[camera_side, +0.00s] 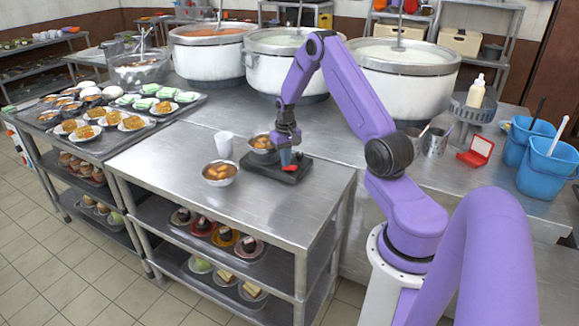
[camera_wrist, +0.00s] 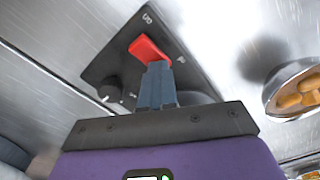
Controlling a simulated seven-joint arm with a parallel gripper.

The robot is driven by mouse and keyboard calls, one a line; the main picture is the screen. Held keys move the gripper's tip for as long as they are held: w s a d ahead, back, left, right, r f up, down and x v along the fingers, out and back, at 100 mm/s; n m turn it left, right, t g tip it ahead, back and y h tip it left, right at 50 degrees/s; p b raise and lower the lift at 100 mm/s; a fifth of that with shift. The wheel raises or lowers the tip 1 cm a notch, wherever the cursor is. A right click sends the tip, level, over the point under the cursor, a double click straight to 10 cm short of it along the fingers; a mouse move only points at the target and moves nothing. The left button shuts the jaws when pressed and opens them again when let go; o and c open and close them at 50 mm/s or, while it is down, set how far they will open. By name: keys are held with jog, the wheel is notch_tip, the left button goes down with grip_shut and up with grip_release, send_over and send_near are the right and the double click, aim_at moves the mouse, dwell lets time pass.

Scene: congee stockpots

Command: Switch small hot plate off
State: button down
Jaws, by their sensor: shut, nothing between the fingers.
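The small hot plate (camera_side: 262,173) is a black unit on the steel table. In the wrist view its dark control panel (camera_wrist: 140,25) carries a red switch (camera_wrist: 147,48), a black knob (camera_wrist: 111,90) and white markings. The red switch (camera_side: 289,168) also shows in the side view, under my fingertips. My gripper (camera_side: 285,157) points down over the panel, shut and empty. In the wrist view the blue-grey fingertips (camera_wrist: 157,72) overlap the lower edge of the switch; I cannot tell whether they touch it. My fingers hide part of the panel, and I cannot read the switch position surely.
A metal bowl of food (camera_side: 263,151) stands at the hot plate's back left. Another bowl (camera_side: 219,174) and a white cup (camera_side: 224,144) stand left of it. Large stockpots (camera_side: 287,68) line the back. The table front (camera_side: 262,210) is clear.

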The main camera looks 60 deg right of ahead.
jog(key=shift+s+a+f, duration=0.1)
jog(key=shift+s+f, duration=0.15)
jog(key=shift+w+r, duration=0.2)
jog(key=shift+r, duration=3.95)
